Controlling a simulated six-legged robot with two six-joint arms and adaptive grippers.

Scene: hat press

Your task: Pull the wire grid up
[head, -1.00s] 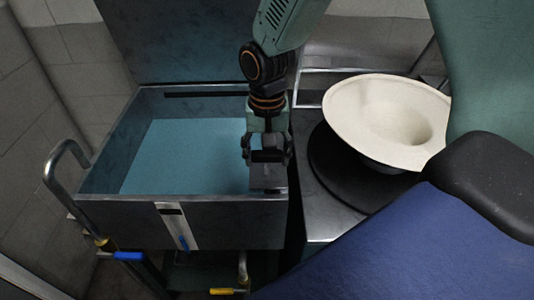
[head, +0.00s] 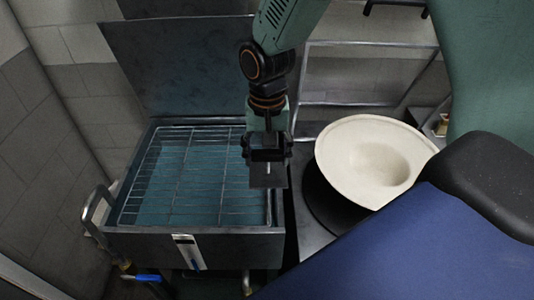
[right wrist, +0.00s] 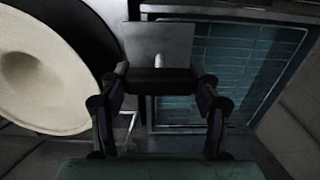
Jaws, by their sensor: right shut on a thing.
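The wire grid (head: 178,183) shows as a metal frame with thin cross wires near the top of the square metal tank (head: 145,243), above blue water. In the right wrist view the grid (right wrist: 240,72) is at the upper right. My right gripper (head: 267,162) is at the grid's right side, over the tank's right edge. It is shut on the dark handle bar (right wrist: 160,82), which has a grey plate (right wrist: 157,42) beside it. The jaws partly hide how the handle joins the grid. My left gripper is not in view.
The tank's lid (head: 185,65) stands open at the back. A cream hat (head: 375,160) rests on a round black base (head: 325,205) to the right. A bent pipe (head: 92,212) and a blue-handled valve (head: 148,278) are at the front left.

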